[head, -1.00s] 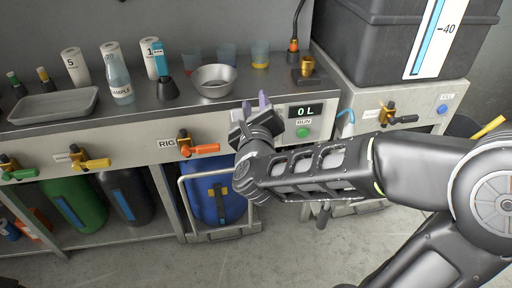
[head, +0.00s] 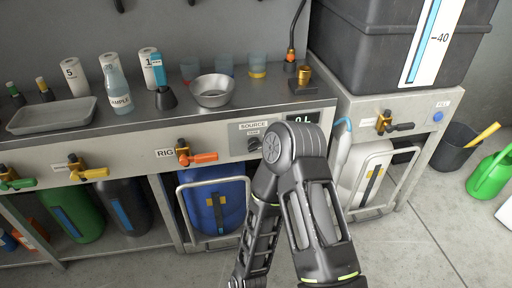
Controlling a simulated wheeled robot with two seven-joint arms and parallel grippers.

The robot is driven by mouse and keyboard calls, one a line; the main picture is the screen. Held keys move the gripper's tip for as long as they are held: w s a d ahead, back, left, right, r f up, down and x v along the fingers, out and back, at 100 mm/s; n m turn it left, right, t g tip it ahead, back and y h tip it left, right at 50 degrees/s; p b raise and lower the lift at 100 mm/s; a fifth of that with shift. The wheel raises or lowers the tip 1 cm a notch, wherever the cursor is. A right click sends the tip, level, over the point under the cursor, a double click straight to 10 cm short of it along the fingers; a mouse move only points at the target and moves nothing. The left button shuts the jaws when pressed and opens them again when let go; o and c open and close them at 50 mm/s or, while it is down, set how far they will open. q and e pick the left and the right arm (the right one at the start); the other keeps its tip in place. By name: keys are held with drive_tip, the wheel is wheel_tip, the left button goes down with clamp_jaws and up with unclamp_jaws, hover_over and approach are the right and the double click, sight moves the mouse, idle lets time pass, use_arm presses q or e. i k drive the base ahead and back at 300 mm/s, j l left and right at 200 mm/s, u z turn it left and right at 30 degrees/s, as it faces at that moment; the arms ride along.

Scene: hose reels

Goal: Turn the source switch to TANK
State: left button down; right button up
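The source switch (head: 254,144) is a dark knob on a grey plate in the front face of the bench, under a label (head: 254,126) reading SOURCE. The knob's right side is close to my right arm's elbow in the picture. The small position wording is too small to read, so I cannot tell which way the switch points. My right arm bends in front of the bench and its forearm runs down past the bottom edge. My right gripper is out of the frame. My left gripper is not in view.
A display (head: 302,118) is partly hidden by my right arm. An orange-handled RIG valve (head: 190,157) sits left of the switch. Below stands a blue drum (head: 212,205) in a frame. A metal bowl (head: 213,92) is on the bench above.

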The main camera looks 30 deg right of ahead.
sight(254, 144)
drive_tip(key=z, duration=1.3)
drive_tip(key=i+l, duration=0.1)
drive_tip(key=l, duration=2)
drive_tip(key=i, duration=0.05)
